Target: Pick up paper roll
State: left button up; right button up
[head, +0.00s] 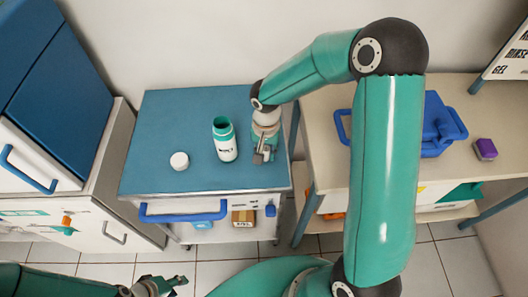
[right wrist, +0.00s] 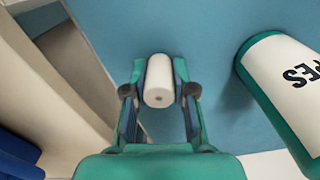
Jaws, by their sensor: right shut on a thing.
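The paper roll (right wrist: 159,82) is a small white cylinder with a dark spot in its end, seen in the right wrist view. My right gripper (head: 264,154) is over the right part of the blue cart top (head: 180,110). Its two fingers are on either side of the roll and shut on it. In the head view, the gripper mostly hides the roll. I cannot tell whether the roll touches the cart top. My left gripper (head: 166,286) is low at the bottom left, away from the cart, and its opening is unclear.
A white and green wipes canister (head: 226,149) stands just left of my right gripper, and a white round object (head: 179,161) lies further left. A blue caddy (head: 436,125) and a purple box (head: 486,149) are on the right table.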

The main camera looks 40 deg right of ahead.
aim_at(266, 148)
notch_tip(266, 148, up, 20)
jog(key=shift+f, duration=0.15)
pick_arm(q)
jog(key=shift+s, duration=0.15)
pick_arm(e)
jog(key=shift+s, duration=0.1)
dwell(0.5)
